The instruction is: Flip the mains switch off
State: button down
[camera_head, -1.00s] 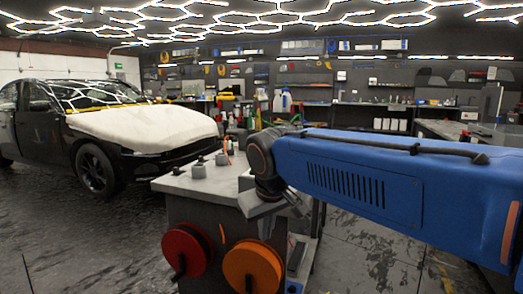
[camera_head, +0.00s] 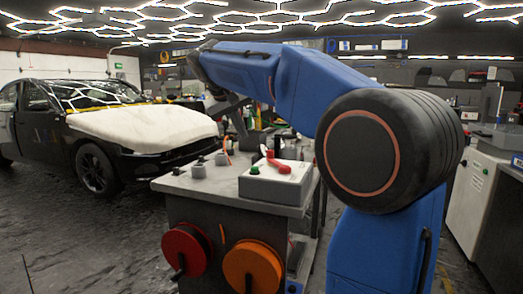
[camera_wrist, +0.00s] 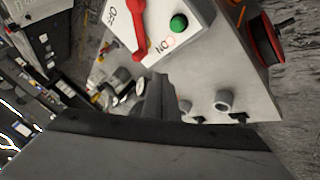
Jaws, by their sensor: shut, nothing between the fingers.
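The mains switch is a pale box (camera_head: 275,182) with a red lever (camera_head: 277,162) on top and a green button (camera_head: 255,170), sitting on the cart's right part. In the wrist view the box (camera_wrist: 192,38) is at the top, with the red lever (camera_wrist: 138,28) between the OFF and ON labels. I cannot tell which position the lever is in. My gripper (camera_wrist: 158,90) is shut and empty, below the lever in the wrist view and apart from it. In the head view my gripper is dark and partly lost against the clutter behind the box.
The grey cart top (camera_head: 225,185) carries small grey cylinders (camera_head: 198,170) left of the box and bottles behind. Red (camera_head: 185,250) and orange (camera_head: 252,266) reels hang on its front. A black car with a cream-covered bonnet (camera_head: 140,126) stands left. Floor between is clear.

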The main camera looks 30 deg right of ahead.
dwell(0.3)
jog(key=x, duration=1)
jog(key=shift+f, duration=0.15)
jog(key=shift+s+d, duration=0.2)
jog(key=shift+d, duration=1.7)
jog(key=shift+d, duration=0.1)
